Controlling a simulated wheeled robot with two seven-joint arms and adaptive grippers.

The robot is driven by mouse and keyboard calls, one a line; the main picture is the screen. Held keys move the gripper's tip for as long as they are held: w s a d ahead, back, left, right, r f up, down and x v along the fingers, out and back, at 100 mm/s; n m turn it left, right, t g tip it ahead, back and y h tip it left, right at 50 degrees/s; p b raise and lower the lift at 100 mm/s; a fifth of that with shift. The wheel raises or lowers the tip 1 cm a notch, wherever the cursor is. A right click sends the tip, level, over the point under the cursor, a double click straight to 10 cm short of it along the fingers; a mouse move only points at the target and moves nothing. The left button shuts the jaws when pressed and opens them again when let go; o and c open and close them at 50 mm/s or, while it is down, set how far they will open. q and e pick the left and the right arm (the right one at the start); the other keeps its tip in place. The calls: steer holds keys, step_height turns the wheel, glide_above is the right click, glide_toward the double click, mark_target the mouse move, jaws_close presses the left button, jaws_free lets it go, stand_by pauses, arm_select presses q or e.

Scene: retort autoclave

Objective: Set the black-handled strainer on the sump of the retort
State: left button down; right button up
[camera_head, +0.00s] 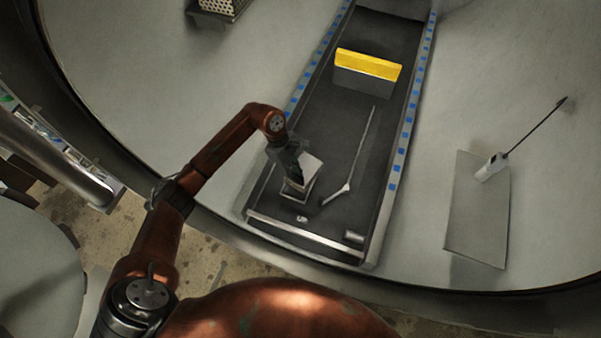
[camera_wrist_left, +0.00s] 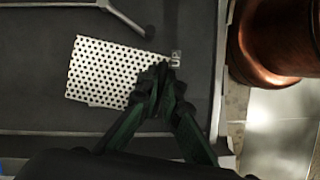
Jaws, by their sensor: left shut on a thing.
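The strainer (camera_head: 309,168) is a small pale metal box at the near left part of the dark track. In the left wrist view it shows as a white perforated plate (camera_wrist_left: 112,70) with rows of dark holes. My left gripper (camera_head: 291,176) is shut on the strainer, and in the wrist view its dark fingers (camera_wrist_left: 157,86) meet at the plate's right edge. The fingers hide the handle. I cannot tell whether the strainer touches the track. Another perforated metal piece (camera_head: 236,6) is cut off at the upper left. I cannot clearly make out the sump. My right gripper is out of view.
The dark track (camera_head: 345,120) has blue-marked rails. On it are a yellow-topped block (camera_head: 368,65), a thin rod (camera_head: 361,150) and a small "UP" label (camera_wrist_left: 176,58). A grey panel (camera_head: 476,220) and a white-handled probe (camera_head: 492,167) are at the right. The curved retort wall between is bare.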

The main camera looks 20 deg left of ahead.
arm_select(q)
steer(key=f, duration=0.1)
steer(key=w+a+f+n+b, duration=0.1)
steer(key=f, duration=0.1)
steer(key=w+f+n+t+b, duration=0.1)
steer(key=f, duration=0.1)
steer(key=shift+w+a+f, duration=0.1)
steer(key=shift+a+f, duration=0.15)
steer(key=shift+w+f+b, duration=0.1)
steer(key=shift+w+b, duration=0.05)
steer(key=shift+b, duration=0.15)
steer(key=shift+f+b, duration=0.9)
steer(key=shift+f, duration=1.15)
steer(key=shift+f+b, duration=1.05)
steer(key=shift+f, duration=1)
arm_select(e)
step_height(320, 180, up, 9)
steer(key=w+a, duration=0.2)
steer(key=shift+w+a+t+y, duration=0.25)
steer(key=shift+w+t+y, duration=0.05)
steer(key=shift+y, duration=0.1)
